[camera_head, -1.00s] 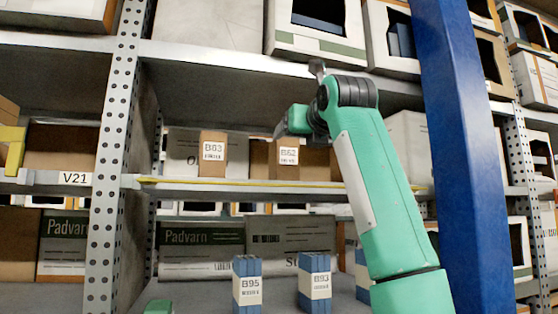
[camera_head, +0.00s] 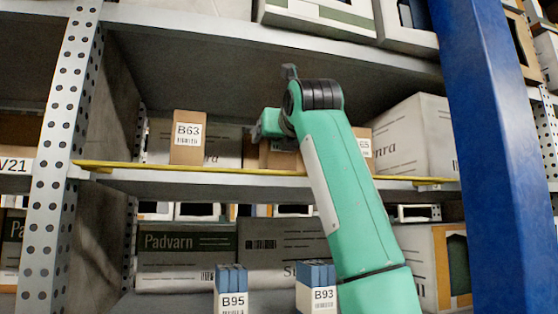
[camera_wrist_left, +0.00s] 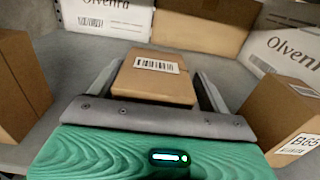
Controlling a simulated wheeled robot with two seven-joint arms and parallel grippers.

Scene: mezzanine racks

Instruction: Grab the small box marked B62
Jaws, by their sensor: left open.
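The small brown box (camera_wrist_left: 152,82) between my left jaws shows a barcode label on top. It stands between B63 and B65 on the shelf, where the B62 label showed earlier; its front label is hidden now. My left gripper (camera_wrist_left: 160,74) is open, with one finger on each side of this box. I cannot tell whether the fingers touch it. In the head view my left gripper (camera_head: 270,125) is at the middle shelf and covers most of the box. My right gripper is not in view.
Box B63 (camera_head: 187,140) stands to the left and box B65 (camera_head: 363,142) to the right. Larger Olvenra cartons (camera_wrist_left: 108,18) stand behind. A yellow strip (camera_head: 200,169) runs along the shelf edge. A blue post (camera_head: 490,120) rises at right.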

